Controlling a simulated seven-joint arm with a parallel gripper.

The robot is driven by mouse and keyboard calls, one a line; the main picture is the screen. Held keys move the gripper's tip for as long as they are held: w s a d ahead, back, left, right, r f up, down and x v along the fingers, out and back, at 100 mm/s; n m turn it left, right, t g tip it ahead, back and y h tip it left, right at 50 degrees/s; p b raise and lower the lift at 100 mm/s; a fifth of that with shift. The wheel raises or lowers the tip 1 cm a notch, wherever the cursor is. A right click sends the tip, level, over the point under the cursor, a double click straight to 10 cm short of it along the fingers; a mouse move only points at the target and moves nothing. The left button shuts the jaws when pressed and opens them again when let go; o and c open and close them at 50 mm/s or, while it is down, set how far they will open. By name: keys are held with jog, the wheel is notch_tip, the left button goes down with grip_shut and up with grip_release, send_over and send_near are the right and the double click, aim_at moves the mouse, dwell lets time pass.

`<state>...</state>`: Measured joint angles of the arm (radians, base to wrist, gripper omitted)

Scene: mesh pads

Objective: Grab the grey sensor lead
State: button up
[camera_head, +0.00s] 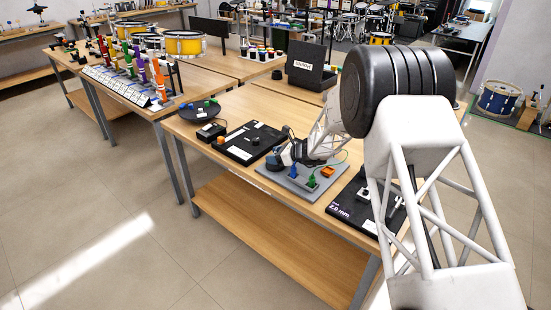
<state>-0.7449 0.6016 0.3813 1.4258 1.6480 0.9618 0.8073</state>
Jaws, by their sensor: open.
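I cannot clearly make out the grey sensor lead at this size. A thin greenish cable (340,160) runs beside a grey board (289,187) on the near wooden table. My gripper (279,160) is low over the back left part of this board, small and dark in the view. It is open, and I see nothing held in it. The arm link hides part of the board's back edge. A blue piece (293,171), a green piece (312,182) and an orange piece (327,172) are on the board, to the right of my gripper.
A black board (243,147) lies left of the grey board, and another black board (352,214) lies to the right. A round dark tray (198,114) and an open black case (309,68) stand farther back. My arm covers the table's right end.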

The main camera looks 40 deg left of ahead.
jog(key=shift+s+a+f, duration=0.15)
jog(key=shift+a+f, duration=0.05)
jog(key=shift+a, duration=0.4)
jog(key=shift+c, duration=0.4)
jog(key=c, duration=0.9)
